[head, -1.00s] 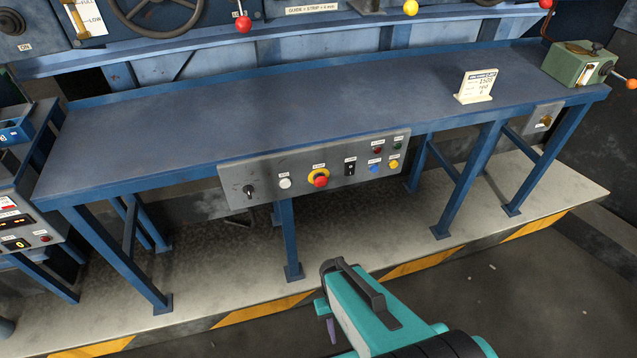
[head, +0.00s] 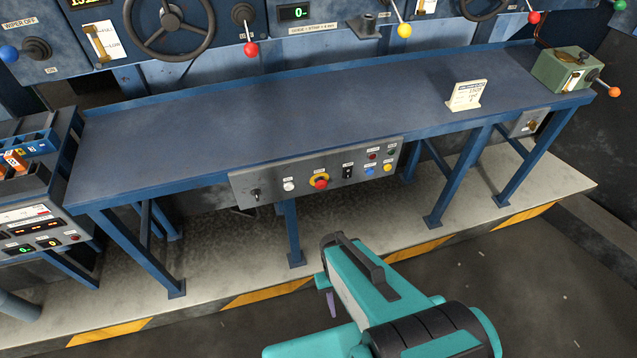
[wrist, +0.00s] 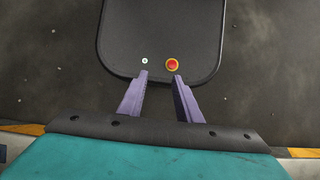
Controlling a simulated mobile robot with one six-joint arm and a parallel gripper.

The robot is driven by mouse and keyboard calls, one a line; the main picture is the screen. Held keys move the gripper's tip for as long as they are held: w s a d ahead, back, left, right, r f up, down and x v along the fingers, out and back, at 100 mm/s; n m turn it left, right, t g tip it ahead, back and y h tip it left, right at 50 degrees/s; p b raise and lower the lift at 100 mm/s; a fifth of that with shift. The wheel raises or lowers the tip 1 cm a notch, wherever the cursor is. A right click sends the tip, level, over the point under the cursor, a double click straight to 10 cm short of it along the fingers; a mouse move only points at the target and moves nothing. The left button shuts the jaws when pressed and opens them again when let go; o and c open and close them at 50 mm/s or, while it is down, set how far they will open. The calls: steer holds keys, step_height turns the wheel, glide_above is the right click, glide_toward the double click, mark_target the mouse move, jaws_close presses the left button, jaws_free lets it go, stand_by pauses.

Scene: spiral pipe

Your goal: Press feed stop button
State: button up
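A grey control panel (head: 240,186) is mounted on the front edge of the blue bench. It carries a red mushroom button on a yellow ring (head: 320,182), a white button (head: 289,186), a blue button (head: 369,170), a yellow button (head: 387,168), black switches and small dark red and green lamps or buttons. The labels are too small to read, so I cannot tell which is feed stop. My gripper is in front of and below the panel; one purple finger (head: 331,303) shows in the head view. In the wrist view my gripper (wrist: 160,74) has both fingers apart, with nothing between them.
The blue bench (head: 250,120) bears a small white sign (head: 467,95) and a green box with an orange-knobbed lever (head: 562,68). A machine with handwheels and coloured levers stands behind. A unit with displays (head: 40,228) stands at left. A platform with a striped edge (head: 265,292) lies below.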

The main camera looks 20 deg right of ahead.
steer(key=shift+c, duration=0.2)
steer(key=shift+f+b, duration=0.3)
steer(key=c, duration=0.7)
step_height(320, 180, down, 3)
steer(key=b, duration=0.2)
steer(key=shift+r+b, duration=0.15)
steer(key=shift+b, duration=0.25)
jaws_close()
steer(key=shift+r, duration=0.1)
